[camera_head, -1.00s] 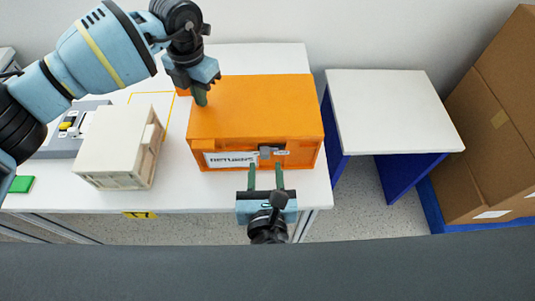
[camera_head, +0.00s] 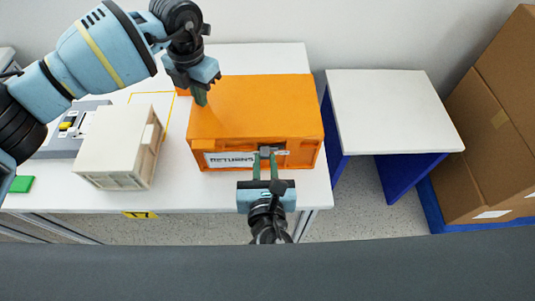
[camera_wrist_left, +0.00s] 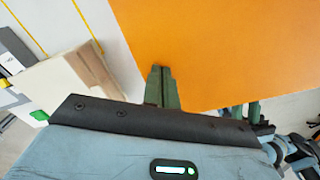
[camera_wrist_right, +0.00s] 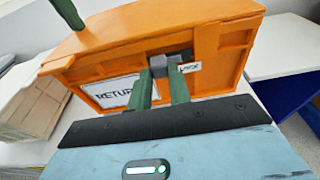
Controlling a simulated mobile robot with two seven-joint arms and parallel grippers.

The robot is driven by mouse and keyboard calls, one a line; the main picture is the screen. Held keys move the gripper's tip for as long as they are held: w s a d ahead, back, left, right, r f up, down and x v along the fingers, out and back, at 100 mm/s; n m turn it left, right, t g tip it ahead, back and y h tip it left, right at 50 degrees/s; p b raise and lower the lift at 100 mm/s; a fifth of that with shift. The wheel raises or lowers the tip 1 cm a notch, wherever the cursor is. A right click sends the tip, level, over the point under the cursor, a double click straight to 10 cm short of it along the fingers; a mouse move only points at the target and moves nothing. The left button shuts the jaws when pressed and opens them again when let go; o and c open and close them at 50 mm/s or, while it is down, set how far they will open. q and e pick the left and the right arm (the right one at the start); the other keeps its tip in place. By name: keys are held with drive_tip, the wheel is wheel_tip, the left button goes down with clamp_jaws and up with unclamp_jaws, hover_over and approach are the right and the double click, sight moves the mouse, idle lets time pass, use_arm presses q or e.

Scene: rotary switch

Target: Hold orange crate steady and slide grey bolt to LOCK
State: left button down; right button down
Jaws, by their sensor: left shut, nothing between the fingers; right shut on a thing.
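The orange crate (camera_head: 258,108) stands on the white table, its front bearing a white label (camera_head: 229,159) reading "RETURNS". The grey bolt (camera_wrist_right: 170,66) is on the crate's front, to the right of that label, beside a small white label (camera_wrist_right: 190,68) that is partly covered. My right gripper (camera_head: 265,154) is in front of the crate, shut on the bolt; it also shows in the right wrist view (camera_wrist_right: 163,82). My left gripper (camera_head: 200,101) is shut and empty, its fingertips at the crate's left edge; in the left wrist view its fingers (camera_wrist_left: 162,72) are together, beside the orange surface.
A cream crate (camera_head: 118,147) stands left of the orange crate. A grey device with a yellow part (camera_head: 66,126) and a green block (camera_head: 21,184) are further left. A white-topped blue table (camera_head: 392,105) is clear at right, with cardboard boxes (camera_head: 495,150) beyond.

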use_arm(q)
drive_tip(key=shift+s+f, duration=0.15)
drive_tip(key=shift+f, duration=0.3)
use_arm(e)
drive_tip(key=shift+d+f, duration=0.15)
drive_tip(key=shift+d, duration=1.15)
drive_tip(key=c, duration=1.3)
unclamp_jaws()
drive_tip(key=s, duration=0.2)
drive_tip(key=s+r, duration=0.1)
drive_tip(key=s, duration=0.2)
use_arm(q)
drive_tip(key=shift+r, duration=0.1)
use_arm(e)
drive_tip(key=shift+r, duration=0.15)
use_arm(q)
drive_tip(key=shift+r+p, duration=0.45)
drive_tip(key=shift+r, duration=0.45)
drive_tip(key=shift+r+p, duration=0.9)
drive_tip(key=shift+r, duration=1.45)
use_arm(e)
drive_tip(key=shift+t, duration=0.4)
drive_tip(key=r, duration=0.2)
drive_tip(key=w+r, duration=0.1)
drive_tip(key=r, duration=0.2)
drive_tip(key=shift+r, duration=0.15)
